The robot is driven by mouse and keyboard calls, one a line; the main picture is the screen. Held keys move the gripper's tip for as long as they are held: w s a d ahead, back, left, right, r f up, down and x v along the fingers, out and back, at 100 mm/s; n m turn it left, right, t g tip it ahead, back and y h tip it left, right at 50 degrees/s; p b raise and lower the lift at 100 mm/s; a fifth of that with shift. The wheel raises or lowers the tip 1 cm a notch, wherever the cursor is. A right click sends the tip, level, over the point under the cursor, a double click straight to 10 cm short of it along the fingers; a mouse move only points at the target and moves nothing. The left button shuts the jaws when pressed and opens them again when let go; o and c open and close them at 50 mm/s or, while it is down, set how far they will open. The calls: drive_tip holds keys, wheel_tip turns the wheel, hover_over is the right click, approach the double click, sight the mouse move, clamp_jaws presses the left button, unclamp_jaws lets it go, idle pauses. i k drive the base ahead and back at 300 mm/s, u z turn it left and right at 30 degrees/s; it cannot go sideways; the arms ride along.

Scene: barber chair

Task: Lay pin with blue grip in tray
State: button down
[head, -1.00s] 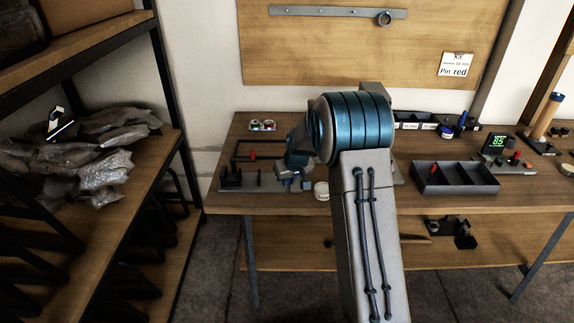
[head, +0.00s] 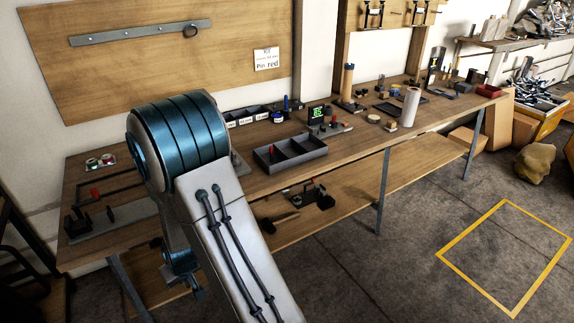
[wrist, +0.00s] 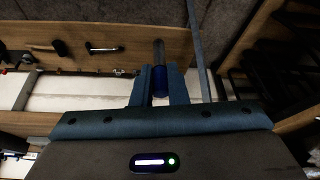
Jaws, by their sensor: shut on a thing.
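My gripper (head: 185,282) hangs low, in front of the bench's front edge in the head view. In the wrist view my gripper (wrist: 160,88) is shut on the pin with blue grip (wrist: 160,82). Its blue grip sits between the fingers and its grey shank points away from the palm. In the head view the pin cannot be made out. The dark grey tray (head: 298,168), divided into compartments, sits on the bench to the right of my arm and well above my gripper. A small red piece (head: 272,151) shows at its left end.
A black fixture (head: 90,218) with a red part stands at the bench's left. A green-lit display (head: 317,114) and small bins (head: 245,117) stand behind the tray. A lower shelf (head: 345,200) holds dark items. Floor at right is open, with a yellow outline (head: 510,258).

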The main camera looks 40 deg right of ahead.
sight(309, 149)
drive_tip(key=u, duration=0.1)
drive_tip(key=k, duration=0.2)
drive_tip(key=z, duration=0.95)
drive_tip(key=i, duration=1)
drive_tip(key=z, duration=0.75)
